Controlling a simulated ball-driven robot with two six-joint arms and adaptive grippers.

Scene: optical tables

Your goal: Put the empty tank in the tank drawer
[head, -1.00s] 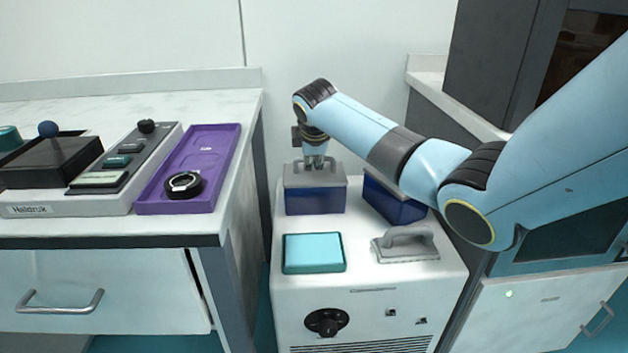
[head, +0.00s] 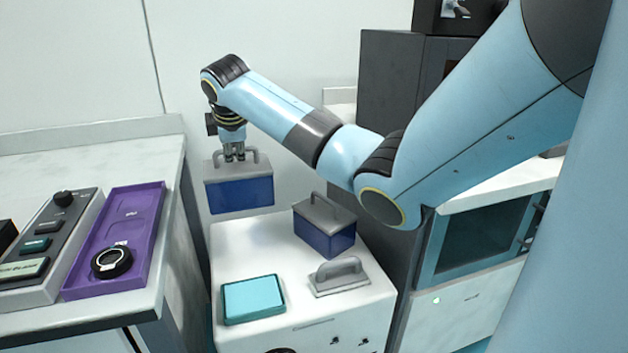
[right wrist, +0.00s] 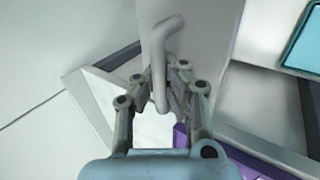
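My right gripper (head: 235,156) is shut on the grey handle of a dark blue tank (head: 239,193) with a grey lid. It holds this tank upright, a little above the back left of the white machine (head: 235,258). In the right wrist view the handle (right wrist: 160,70) runs between the fingers (right wrist: 157,92). A second blue tank (head: 324,228) with a grey lid stands on the machine to the right. I cannot tell from the frames which tank is empty. No drawer is clearly marked as the tank drawer. My left gripper is not in view.
A teal-topped block (head: 252,299) and a grey handled cover (head: 339,277) are on the machine's top. A left bench carries a purple tray (head: 117,240) with a black ring (head: 111,262). A bench with a white front (head: 455,305) stands right, beside a dark cabinet (head: 388,80).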

